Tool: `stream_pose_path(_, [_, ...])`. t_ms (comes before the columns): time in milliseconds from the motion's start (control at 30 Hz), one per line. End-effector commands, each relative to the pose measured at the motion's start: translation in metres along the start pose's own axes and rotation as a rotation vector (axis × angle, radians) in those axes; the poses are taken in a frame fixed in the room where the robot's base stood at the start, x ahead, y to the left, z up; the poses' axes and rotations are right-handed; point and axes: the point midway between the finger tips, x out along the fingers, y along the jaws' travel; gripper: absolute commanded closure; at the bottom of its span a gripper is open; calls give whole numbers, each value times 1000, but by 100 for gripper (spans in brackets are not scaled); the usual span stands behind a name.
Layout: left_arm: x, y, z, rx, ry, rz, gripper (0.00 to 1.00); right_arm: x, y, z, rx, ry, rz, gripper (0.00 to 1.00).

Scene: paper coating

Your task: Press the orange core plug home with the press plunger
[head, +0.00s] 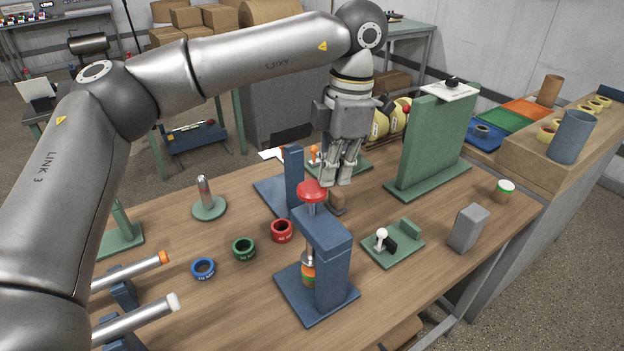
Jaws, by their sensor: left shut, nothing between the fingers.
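The blue press (326,245) stands on the wooden table in the middle of the head view. Its plunger has a red mushroom knob (312,191) on a metal rod, raised above the press head. I cannot tell how deep any orange plug sits there. My left gripper (336,182) points down just behind and right of the red knob, shut and empty. They overlap in the picture, so I cannot tell whether they touch. My right gripper is not in view.
Red (282,231), green (244,248) and blue (203,268) rings lie left of the press. Orange-tipped (140,268) and white-tipped (140,318) rods are at the lower left. A toggle fixture (393,248), grey block (468,228) and tall green panel (432,145) stand right.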

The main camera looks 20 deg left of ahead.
Motion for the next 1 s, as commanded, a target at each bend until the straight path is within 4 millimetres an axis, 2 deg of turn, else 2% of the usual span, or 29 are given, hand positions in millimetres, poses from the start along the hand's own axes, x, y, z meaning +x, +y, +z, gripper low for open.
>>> stream_pose_path(300, [-70, -1, 1, 0, -3, 2, 100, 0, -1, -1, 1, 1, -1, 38])
stream_pose_path(500, [-96, -1, 1, 0, -1, 2, 100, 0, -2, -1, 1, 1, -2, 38])
stream_pose_path(667, [-102, -1, 0, 0, 0, 1, 100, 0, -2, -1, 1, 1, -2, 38])
stream_pose_path(1000, [-102, -1, 0, 0, 0, 1, 100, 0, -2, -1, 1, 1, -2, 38])
